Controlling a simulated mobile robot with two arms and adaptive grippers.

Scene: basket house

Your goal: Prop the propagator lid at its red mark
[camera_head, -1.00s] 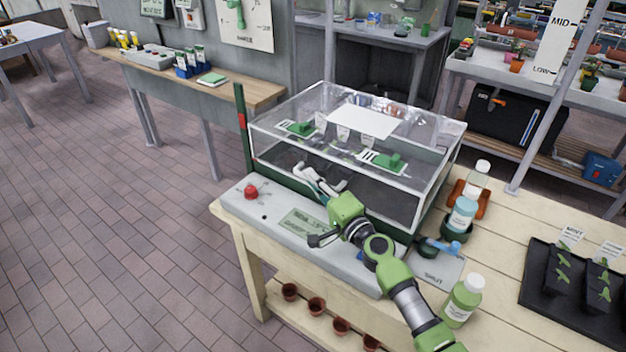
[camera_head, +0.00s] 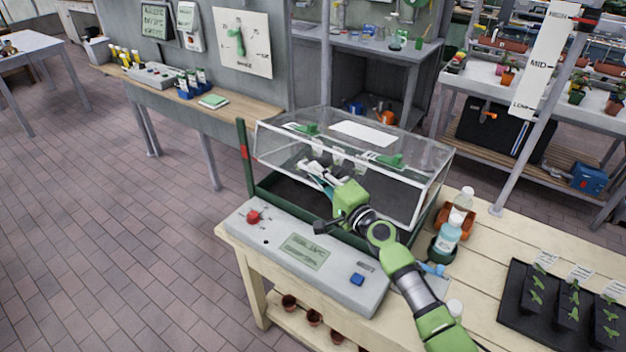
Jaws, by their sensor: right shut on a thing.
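The clear propagator lid (camera_head: 432,165) has its front edge raised above the dark green tray base (camera_head: 268,200), and a dark gap shows under it. A green post (camera_head: 241,175) stands at the base's left corner with a red mark (camera_head: 244,153) on it. The lid's front left corner is close to the height of this mark; I cannot tell whether they are exactly level. My right gripper (camera_head: 312,171) is shut at the lid's front edge, over the tray; its fingers partly hide what they grip. My left gripper is not in view.
A grey control panel (camera_head: 335,279) with a red knob (camera_head: 253,217) and a blue button (camera_head: 357,279) lies in front of the tray. Bottles (camera_head: 447,237) stand to the right of the lid. A black seedling tray (camera_head: 515,300) sits farther right on the wooden bench.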

